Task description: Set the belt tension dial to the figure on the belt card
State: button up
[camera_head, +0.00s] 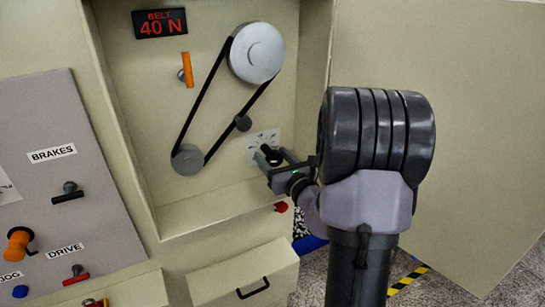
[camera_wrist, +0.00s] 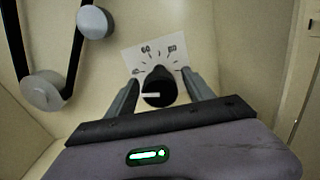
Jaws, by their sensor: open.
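The belt card (camera_head: 160,23) is a black plate with red letters reading BELT 40 N, at the upper left of the open cabinet. The belt tension dial (camera_wrist: 159,87) is a black round knob in front of a white scale plate (camera_wrist: 153,55); 60 and 80 are legible. The knob's white pointer mark lies toward the left. My gripper (camera_wrist: 161,80) is open, with one finger on each side of the knob; I cannot tell whether they touch it. In the head view my gripper (camera_head: 272,156) reaches the dial from the right and partly hides it.
A black belt (camera_head: 203,97) runs around a large upper pulley (camera_head: 257,53) and a small lower pulley (camera_head: 187,160), left of the dial. An orange-handled lever (camera_head: 187,70) is below the card. A grey panel with BRAKES and DRIVE controls (camera_head: 50,190) stands left. The cabinet door (camera_head: 440,60) is right.

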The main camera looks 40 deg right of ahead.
jog(key=shift+c, duration=0.2)
grip_shut()
jog(key=shift+r, duration=0.1)
jog(key=m+p, duration=0.3)
jog(key=m, duration=0.1)
jog(key=shift+r, duration=0.1)
jog(key=m+p, duration=0.4)
jog(key=shift+m, duration=0.3)
jog(key=m+p, duration=0.5)
jog(key=shift+m+p, duration=1.7)
jog(key=shift+m, duration=0.3)
